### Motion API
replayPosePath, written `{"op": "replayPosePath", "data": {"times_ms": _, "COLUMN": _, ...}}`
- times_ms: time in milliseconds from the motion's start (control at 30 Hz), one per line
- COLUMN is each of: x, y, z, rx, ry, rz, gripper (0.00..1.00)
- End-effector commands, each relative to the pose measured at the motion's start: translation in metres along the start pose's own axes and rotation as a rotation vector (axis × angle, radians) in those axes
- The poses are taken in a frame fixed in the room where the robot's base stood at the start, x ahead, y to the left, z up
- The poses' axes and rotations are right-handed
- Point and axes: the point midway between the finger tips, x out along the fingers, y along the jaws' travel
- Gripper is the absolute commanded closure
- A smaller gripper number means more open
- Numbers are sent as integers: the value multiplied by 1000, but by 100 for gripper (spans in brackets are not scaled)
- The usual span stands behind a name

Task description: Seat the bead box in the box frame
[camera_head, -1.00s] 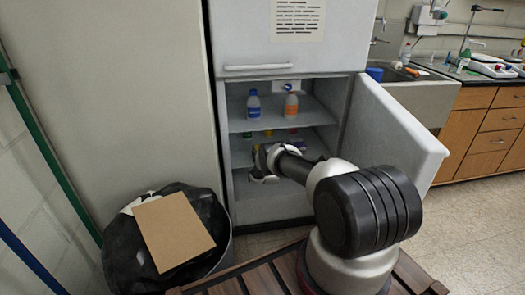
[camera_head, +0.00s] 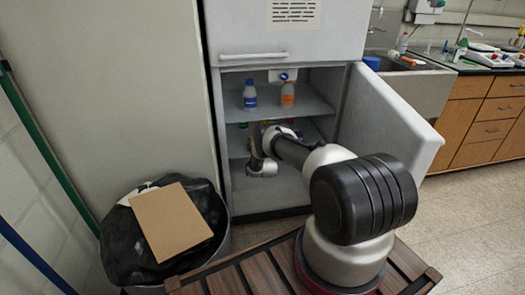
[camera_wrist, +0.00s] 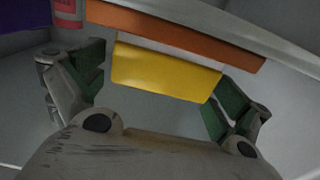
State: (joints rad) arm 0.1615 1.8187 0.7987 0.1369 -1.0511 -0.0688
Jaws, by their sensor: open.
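I cannot identify a bead box or a box frame for certain. In the wrist view, a yellow block-like piece (camera_wrist: 166,73) lies between the fingers of my gripper (camera_wrist: 160,82), with an orange bar (camera_wrist: 180,36) just behind it. My gripper is open, its green-padded fingers apart on either side of the yellow piece; I cannot tell whether they touch it. In the head view, my gripper (camera_head: 262,168) is inside the lower compartment of an open fridge (camera_head: 232,70), and my arm hides part of what is there.
A blue-capped bottle (camera_head: 250,98) and an orange bottle (camera_head: 288,96) stand on the shelf above my gripper. The fridge door (camera_head: 395,125) is open at the right. A bin with a black bag (camera_head: 115,240) and a cardboard sheet (camera_head: 172,222) is at the left.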

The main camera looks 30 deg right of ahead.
Motion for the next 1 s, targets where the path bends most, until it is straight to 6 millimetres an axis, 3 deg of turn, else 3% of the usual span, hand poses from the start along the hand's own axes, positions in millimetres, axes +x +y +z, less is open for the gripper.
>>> {"op": "replayPosePath", "data": {"times_ms": 300, "x": -62, "y": -1, "z": 0, "rx": -1, "ry": -3, "rz": -1, "gripper": 0}}
{"op": "replayPosePath", "data": {"times_ms": 500, "x": -91, "y": 0, "z": 0, "rx": 1, "ry": -1, "rz": -1, "gripper": 0}}
{"op": "replayPosePath", "data": {"times_ms": 1000, "x": -98, "y": 0, "z": 0, "rx": 1, "ry": 0, "rz": 0, "gripper": 0}}
